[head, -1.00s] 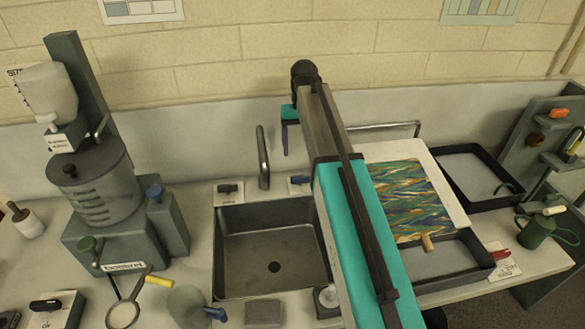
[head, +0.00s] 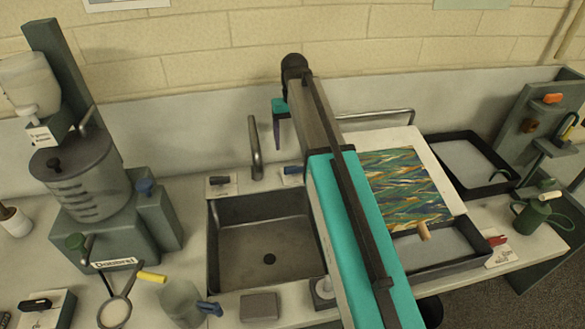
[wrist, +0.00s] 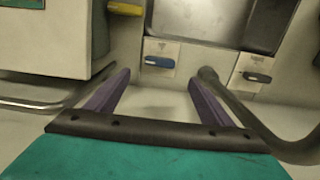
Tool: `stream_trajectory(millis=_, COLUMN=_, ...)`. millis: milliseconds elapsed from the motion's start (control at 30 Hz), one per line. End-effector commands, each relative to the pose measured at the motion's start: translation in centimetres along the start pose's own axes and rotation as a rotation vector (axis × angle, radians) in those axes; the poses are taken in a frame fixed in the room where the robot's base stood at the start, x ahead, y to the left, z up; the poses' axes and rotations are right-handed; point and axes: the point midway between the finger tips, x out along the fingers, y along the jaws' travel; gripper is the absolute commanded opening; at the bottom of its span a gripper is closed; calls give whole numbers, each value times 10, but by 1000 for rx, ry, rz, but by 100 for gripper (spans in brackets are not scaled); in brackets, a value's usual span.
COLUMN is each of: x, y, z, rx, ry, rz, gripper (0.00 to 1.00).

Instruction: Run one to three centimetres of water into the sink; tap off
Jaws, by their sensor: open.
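The sink (head: 228,282) is a grey metal basin with a dark drain hole in its floor; I see no water in it. The curved metal tap spout (head: 255,150) stands behind it, with nothing seen flowing. A dark lever (head: 219,181) lies left of the spout and a blue lever (head: 293,171) right of it. In the wrist view the blue lever (wrist: 158,62) lies just beyond my fingertips, with the dark lever (wrist: 257,77) across the spout (wrist: 238,108). My gripper (wrist: 158,80) is open and empty; in the head view it (head: 277,145) hangs above the back of the counter.
A grey dispenser machine (head: 110,240) stands left of the sink. A sponge-like block (head: 259,307) and a jug (head: 180,300) sit in front. A marbled sheet on a white board (head: 408,140) and dark trays (head: 470,140) fill the right. A metal rail runs behind.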

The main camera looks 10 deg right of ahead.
Motion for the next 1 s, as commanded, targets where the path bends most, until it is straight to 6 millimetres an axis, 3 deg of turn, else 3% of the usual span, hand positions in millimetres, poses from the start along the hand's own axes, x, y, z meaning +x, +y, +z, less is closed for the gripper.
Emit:
stream_trajectory(millis=100, x=17, y=0, z=0, rx=0, ry=0, rz=0, gripper=75)
stream_trajectory(millis=1000, x=104, y=-2, z=0, rx=-2, ry=-1, rz=0, gripper=75)
